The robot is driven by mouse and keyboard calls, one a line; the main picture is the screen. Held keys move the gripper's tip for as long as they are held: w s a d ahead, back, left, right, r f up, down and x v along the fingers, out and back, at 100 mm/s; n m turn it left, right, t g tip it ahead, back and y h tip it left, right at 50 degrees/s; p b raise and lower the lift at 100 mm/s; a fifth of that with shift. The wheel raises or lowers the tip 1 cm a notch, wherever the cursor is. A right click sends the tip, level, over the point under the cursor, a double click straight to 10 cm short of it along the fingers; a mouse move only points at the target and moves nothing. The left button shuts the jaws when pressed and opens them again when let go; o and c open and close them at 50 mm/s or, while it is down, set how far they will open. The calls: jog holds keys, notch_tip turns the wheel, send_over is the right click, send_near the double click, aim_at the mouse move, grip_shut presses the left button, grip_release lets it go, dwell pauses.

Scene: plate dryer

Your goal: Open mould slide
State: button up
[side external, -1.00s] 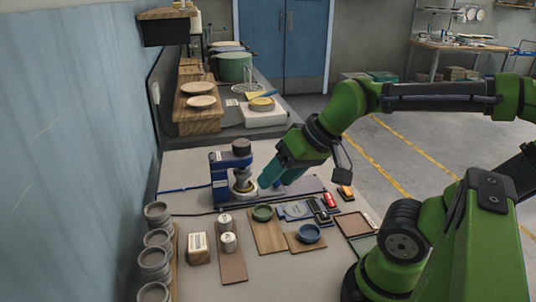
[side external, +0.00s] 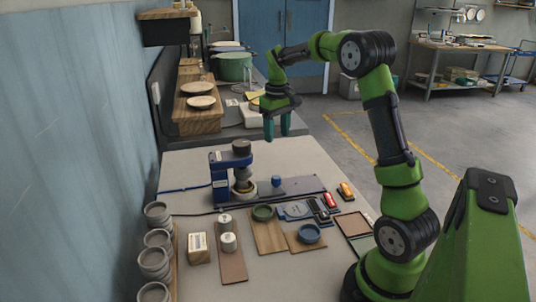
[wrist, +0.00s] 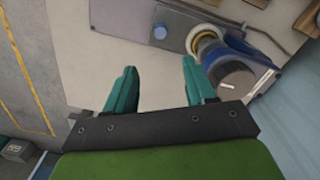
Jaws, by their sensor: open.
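A blue press (side external: 217,178) with a dark round top stands on the table; a pale ringed cup sits under its head. A flat grey slide plate (side external: 304,186) runs to the right from its base, and a blue knob (side external: 276,181) stands on it. In the wrist view the knob (wrist: 160,32) and plate (wrist: 178,17) are ahead of the fingers, with the press (wrist: 232,75) to the right. My gripper (side external: 277,130) points down, open and empty, high above and behind the knob. Its teal fingers (wrist: 159,72) are apart and touch nothing.
Stacked grey cups (side external: 155,255) stand at the left. The table behind the press is mostly clear.

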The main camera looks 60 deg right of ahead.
aim_at(276, 176)
notch_tip(276, 176, down, 17)
jog(key=shift+r, duration=0.15)
jog(key=shift+c, duration=0.5)
grip_shut()
